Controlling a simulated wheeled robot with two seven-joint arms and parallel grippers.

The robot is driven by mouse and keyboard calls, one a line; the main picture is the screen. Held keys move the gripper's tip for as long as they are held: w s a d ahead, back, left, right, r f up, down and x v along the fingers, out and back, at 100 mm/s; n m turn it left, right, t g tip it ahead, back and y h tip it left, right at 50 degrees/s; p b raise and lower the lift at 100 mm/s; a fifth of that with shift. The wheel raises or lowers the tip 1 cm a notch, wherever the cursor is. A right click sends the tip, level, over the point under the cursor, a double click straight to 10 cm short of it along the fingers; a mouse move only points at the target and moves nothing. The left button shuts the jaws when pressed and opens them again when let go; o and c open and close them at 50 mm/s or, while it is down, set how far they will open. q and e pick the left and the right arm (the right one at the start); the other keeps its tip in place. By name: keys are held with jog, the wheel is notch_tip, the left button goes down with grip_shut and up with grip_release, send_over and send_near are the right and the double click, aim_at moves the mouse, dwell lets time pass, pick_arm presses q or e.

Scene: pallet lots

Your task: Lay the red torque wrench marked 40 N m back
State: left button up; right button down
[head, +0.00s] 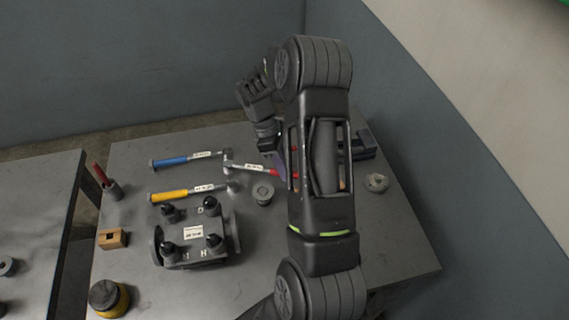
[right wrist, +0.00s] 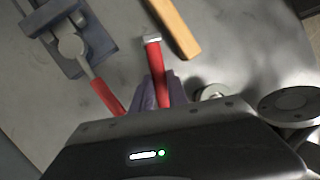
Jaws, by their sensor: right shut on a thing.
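A red-handled torque wrench (head: 258,168) with a white label, too small to read, shows in the head view; my right arm covers part of its handle. My right gripper (head: 277,160) is at this handle. In the right wrist view the purple fingers of my right gripper (right wrist: 160,94) are shut around the red handle (right wrist: 153,66). I cannot tell whether the wrench touches the table. Another red-handled tool (right wrist: 106,96) lies with its metal head on a blue-grey holder (right wrist: 96,32). My left gripper is not in view.
A blue wrench (head: 172,161) and a yellow wrench (head: 172,195) lie to the left. An orange handle (right wrist: 176,27) lies beyond the gripper.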

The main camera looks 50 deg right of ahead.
jog(key=shift+f+b, duration=0.35)
jog(key=shift+f, duration=0.15)
dwell(0.4)
jog(key=c, duration=1.2)
grip_release()
jog(key=b+v, duration=0.2)
jog(key=v, duration=0.5)
jog(key=shift+w+r, duration=0.2)
jog(key=shift+r, duration=0.15)
